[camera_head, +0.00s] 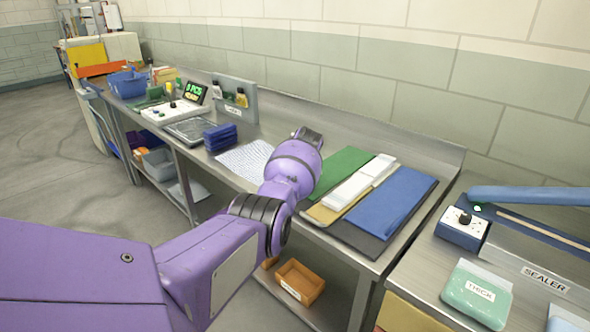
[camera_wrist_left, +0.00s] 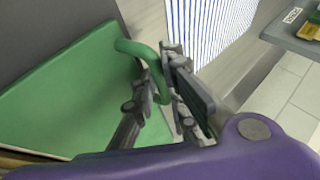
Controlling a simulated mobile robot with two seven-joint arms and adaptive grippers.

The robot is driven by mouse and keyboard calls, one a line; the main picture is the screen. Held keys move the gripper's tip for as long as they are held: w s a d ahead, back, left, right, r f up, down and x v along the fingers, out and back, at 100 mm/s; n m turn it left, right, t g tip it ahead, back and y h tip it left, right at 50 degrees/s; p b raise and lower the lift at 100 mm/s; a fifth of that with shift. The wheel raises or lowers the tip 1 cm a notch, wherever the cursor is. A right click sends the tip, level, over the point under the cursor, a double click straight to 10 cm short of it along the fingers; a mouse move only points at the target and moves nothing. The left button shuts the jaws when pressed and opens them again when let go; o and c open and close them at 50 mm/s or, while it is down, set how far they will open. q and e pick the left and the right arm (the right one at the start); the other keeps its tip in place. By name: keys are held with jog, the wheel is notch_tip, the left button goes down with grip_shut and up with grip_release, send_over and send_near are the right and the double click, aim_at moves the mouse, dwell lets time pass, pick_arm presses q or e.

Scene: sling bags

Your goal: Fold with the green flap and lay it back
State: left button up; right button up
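The green flap (camera_head: 341,166) lies at the left end of a row of coloured panels on the metal bench in the head view. In the left wrist view it is a broad green panel (camera_wrist_left: 75,92) with a thick green loop (camera_wrist_left: 136,47) standing at its edge. My left gripper (camera_wrist_left: 158,82) is at this loop, which passes between its two fingers. The fingers are close to the loop; whether they grip it is unclear. My right gripper is in neither view.
Beside the flap lie white strips (camera_head: 358,184), a tan panel (camera_head: 324,214) and a blue panel (camera_head: 396,200) on a dark base. A striped sheet (camera_head: 243,158) lies to the left. A sealer (camera_head: 540,250) and a green pouch (camera_head: 475,292) are at the right.

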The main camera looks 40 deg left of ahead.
pick_arm(q)
jog(key=shift+o, duration=1.3)
jog(key=shift+d+f, duration=0.1)
jog(key=shift+o, duration=0.2)
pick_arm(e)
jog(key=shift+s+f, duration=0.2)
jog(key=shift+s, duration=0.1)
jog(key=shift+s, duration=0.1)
